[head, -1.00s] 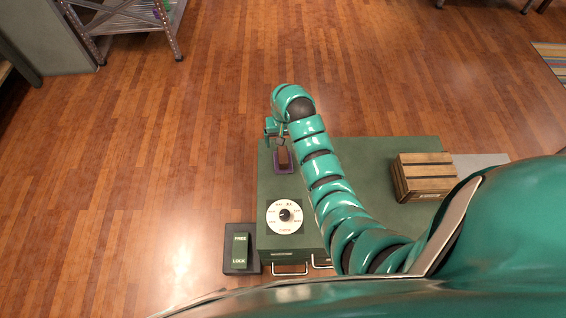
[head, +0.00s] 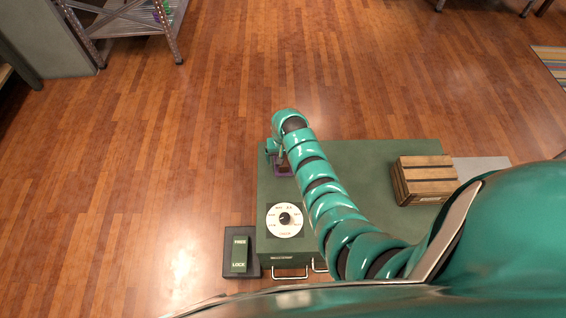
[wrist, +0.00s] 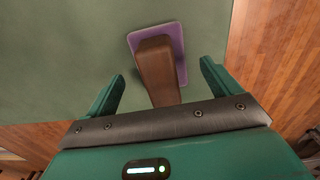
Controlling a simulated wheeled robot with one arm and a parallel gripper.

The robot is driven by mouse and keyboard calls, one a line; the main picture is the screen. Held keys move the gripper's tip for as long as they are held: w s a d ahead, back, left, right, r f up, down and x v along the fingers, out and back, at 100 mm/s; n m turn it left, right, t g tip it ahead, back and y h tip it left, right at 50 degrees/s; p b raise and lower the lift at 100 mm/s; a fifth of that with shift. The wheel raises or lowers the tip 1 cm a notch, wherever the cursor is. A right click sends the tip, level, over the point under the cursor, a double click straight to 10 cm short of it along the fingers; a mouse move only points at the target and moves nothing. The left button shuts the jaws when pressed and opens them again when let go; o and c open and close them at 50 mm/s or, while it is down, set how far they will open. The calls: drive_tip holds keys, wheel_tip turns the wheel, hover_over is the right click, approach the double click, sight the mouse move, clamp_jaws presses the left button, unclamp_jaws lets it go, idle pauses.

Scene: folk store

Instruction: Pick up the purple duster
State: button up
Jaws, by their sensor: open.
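The purple duster (wrist: 177,40) lies on the green cabinet top (head: 350,153), with a brown block-like handle (wrist: 157,72) on a flat purple base. In the head view the duster (head: 284,172) is partly hidden under my arm. My gripper (wrist: 160,75) is open in the wrist view, with the brown handle between its two fingers and a gap on each side. In the head view my gripper (head: 276,153) is at the duster, near the cabinet's far left corner.
A wooden crate (head: 426,178) stands on the right of the cabinet top. A white dial (head: 285,220) is at its front left, and a FREE/LOCK switch (head: 239,254) is beside the cabinet. A metal shelf (head: 125,18) stands far left. The wooden floor beyond is clear.

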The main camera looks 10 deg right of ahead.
drive_tip(key=shift+w+f, duration=0.1)
drive_tip(key=shift+f, duration=1.6)
drive_tip(key=c, duration=1.1)
drive_tip(key=shift+r, duration=0.1)
